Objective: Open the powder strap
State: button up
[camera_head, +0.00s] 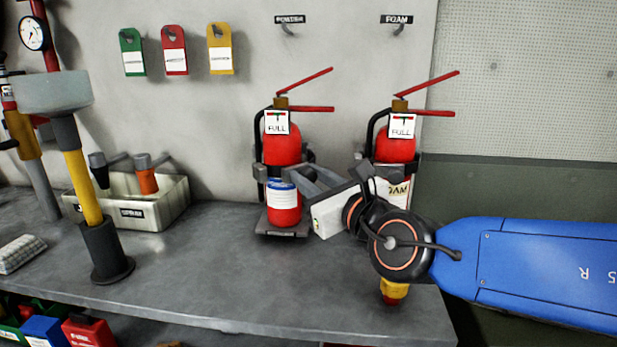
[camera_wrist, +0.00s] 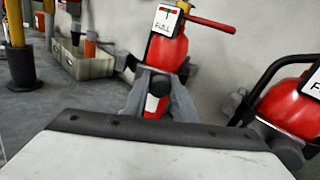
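The powder extinguisher (camera_head: 283,147) stands in a bracket under the POWDER sign (camera_head: 290,19), a red bottle with a white FULL tag. It also shows in the wrist view (camera_wrist: 167,50). Its dark strap (camera_head: 263,170) crosses the bottle's middle; a dark round buckle (camera_wrist: 159,85) shows at its front in the wrist view. My gripper (camera_head: 308,180) reaches in from the right at strap height. In the wrist view its two grey fingers (camera_wrist: 159,98) are apart, on either side of the buckle. Whether they touch it I cannot tell.
The foam extinguisher (camera_head: 393,146) stands close on the right, behind my wrist. A mallet (camera_head: 77,160) stands upright on the bench (camera_head: 200,270) at left, with a tool bin (camera_head: 160,205) behind. Coloured tags (camera_head: 174,51) hang on the wall. The middle of the bench is clear.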

jog(key=o, duration=0.4)
jog(key=shift+c, duration=0.2)
jog(key=v, duration=1.7)
jog(key=shift+s, duration=0.15)
